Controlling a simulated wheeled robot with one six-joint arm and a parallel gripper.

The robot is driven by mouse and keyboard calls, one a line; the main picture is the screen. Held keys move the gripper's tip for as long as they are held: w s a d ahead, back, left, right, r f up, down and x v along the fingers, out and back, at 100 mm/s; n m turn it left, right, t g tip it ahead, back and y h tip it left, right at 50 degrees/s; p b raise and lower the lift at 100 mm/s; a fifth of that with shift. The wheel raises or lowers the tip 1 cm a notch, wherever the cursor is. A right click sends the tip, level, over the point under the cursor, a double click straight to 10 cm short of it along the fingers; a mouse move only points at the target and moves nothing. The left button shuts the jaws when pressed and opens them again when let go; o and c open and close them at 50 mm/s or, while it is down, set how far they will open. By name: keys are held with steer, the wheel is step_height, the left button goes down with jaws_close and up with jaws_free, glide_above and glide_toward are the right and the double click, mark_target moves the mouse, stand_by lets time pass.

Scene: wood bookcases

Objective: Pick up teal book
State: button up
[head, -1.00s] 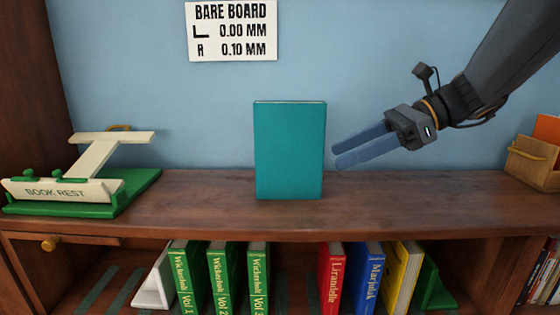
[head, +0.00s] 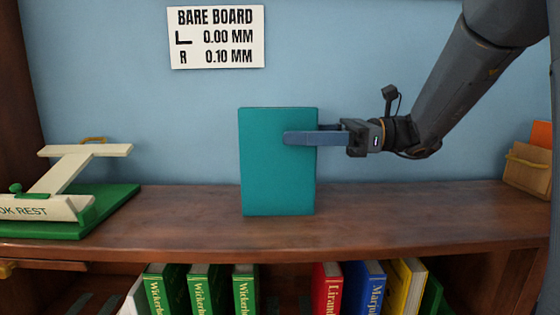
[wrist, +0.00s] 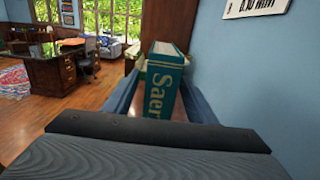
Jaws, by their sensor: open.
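The teal book (head: 265,175) stands upright on the wooden shelf top, its broad cover facing the head camera. In the wrist view the teal book (wrist: 165,85) shows its spine with gold letters reading "Saer". My gripper (head: 290,138) comes in level from the right, at the book's upper right part. In the wrist view my gripper (wrist: 160,95) is open, with a finger on each side of the spine. I cannot tell whether either finger touches the book.
A green and cream book rest (head: 90,207) stands at the left of the shelf top (head: 370,210). A wooden box (head: 528,168) is at the right end. Below stand green books (head: 205,290), a red (head: 327,290), a blue (head: 367,288) and a yellow book (head: 405,285).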

mark_target(278, 135)
steer(key=a+p, duration=0.1)
steer(key=a, duration=0.3)
steer(key=shift+a+f, duration=0.1)
steer(key=shift+f, duration=0.05)
steer(key=shift+c, duration=0.3)
jaws_close()
stand_by(1.0)
